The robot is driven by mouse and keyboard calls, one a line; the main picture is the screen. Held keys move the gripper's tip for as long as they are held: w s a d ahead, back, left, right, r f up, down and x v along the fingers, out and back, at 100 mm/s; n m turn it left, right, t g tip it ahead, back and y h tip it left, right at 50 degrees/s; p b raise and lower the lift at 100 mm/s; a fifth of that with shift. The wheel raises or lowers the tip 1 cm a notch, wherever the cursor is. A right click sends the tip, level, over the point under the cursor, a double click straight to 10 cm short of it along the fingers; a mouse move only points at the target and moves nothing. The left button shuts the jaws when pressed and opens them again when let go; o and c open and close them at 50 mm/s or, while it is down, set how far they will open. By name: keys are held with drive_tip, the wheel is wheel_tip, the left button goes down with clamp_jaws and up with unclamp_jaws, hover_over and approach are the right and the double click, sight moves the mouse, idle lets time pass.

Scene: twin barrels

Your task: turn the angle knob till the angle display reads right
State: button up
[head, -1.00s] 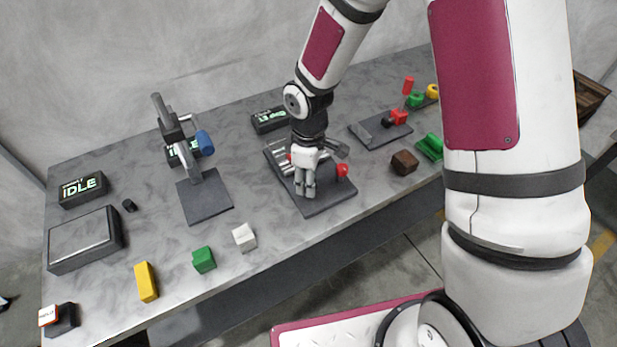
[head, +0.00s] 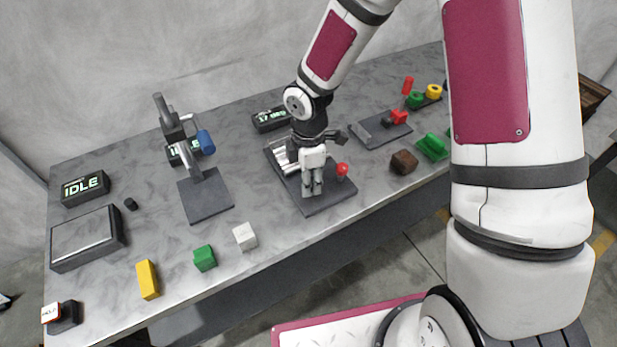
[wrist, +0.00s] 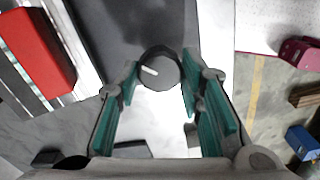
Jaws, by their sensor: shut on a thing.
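The angle knob (wrist: 160,69) is a dark round knob with a white pointer mark, at the upper middle of the wrist view. My gripper (wrist: 160,82) has its teal-padded fingers on either side of it, shut on the knob. In the head view my gripper (head: 312,192) points down over the dark base plate (head: 330,204) of the fixture and hides the knob. The angle display (head: 268,119) is a black box with light green characters behind the fixture. My arm partly covers it; the reading looks like 17 but is too small to be sure.
A red ball-like part (head: 342,169) stands close right of my gripper on the plate. Silver bars (head: 281,156) lie left. White (head: 245,237), green (head: 204,258) and yellow (head: 148,279) blocks line the front edge.

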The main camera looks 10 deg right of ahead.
idle(0.3)
drive_tip(key=o, duration=1.1)
drive_tip(key=shift+o, duration=0.2)
wheel_tip(320, 180, up, 12)
drive_tip(key=shift+d, duration=0.1)
drive_tip(key=s+d+r+m+t, duration=0.2)
drive_tip(key=s+d+r+m, duration=0.2)
drive_tip(key=s+r+m, duration=0.5)
drive_tip(key=s+d+r+m+t, duration=0.3)
drive_tip(key=s+d+r+m, duration=0.2)
drive_tip(key=s+r+m, duration=0.5)
drive_tip(key=shift+s+d+r+t, duration=0.15)
drive_tip(key=shift+r+t, duration=0.15)
drive_tip(key=shift+r, duration=0.55)
